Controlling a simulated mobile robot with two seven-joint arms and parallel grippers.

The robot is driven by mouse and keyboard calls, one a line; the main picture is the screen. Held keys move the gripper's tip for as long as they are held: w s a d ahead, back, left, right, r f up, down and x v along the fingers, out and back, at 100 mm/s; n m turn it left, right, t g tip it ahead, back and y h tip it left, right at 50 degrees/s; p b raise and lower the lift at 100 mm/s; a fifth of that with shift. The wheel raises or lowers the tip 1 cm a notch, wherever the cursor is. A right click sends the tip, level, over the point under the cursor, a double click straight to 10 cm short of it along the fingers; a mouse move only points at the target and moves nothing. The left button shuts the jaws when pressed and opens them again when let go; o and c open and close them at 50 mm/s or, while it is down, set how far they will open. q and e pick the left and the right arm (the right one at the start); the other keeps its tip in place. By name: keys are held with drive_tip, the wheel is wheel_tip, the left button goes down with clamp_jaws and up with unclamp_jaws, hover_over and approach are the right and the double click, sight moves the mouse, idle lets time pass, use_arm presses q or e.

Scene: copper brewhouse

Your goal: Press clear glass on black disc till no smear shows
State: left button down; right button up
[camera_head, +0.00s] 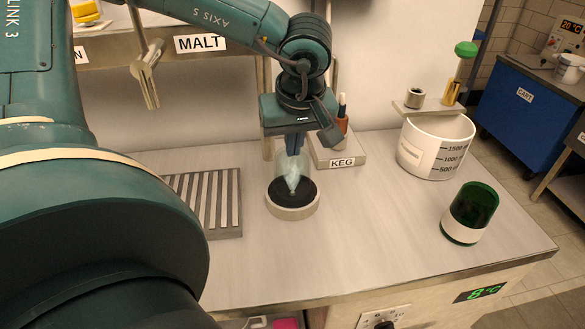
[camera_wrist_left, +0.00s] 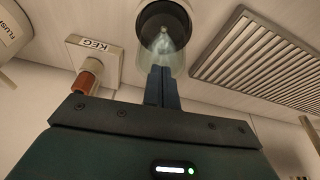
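A clear glass (camera_head: 292,170) with a pale whitish smear stands over the black disc (camera_head: 307,194), which is set in a round, light-coloured base. In the left wrist view the glass (camera_wrist_left: 163,47) shows against the dark disc, with the pale patch inside its outline. My left gripper (camera_head: 294,144) comes down from above, its narrow fingers close together at the glass's upper edge. They look shut on its wall in the left wrist view (camera_wrist_left: 162,85). Whether the glass bottom touches the disc is hard to tell. My right gripper is not in view.
A slatted metal grate (camera_head: 208,200) lies left of the disc. The KEG block (camera_head: 340,160) with a brown-and-copper handle stands behind it. A white graduated tub (camera_head: 425,158) and a green glass (camera_head: 474,208) stand to the right. The counter between disc and green glass is clear.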

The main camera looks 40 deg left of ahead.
use_arm(q)
drive_tip(key=shift+r+p, duration=1.65)
drive_tip(key=shift+r, duration=1.25)
drive_tip(key=v, duration=1.3)
drive_tip(key=shift+d, duration=0.1)
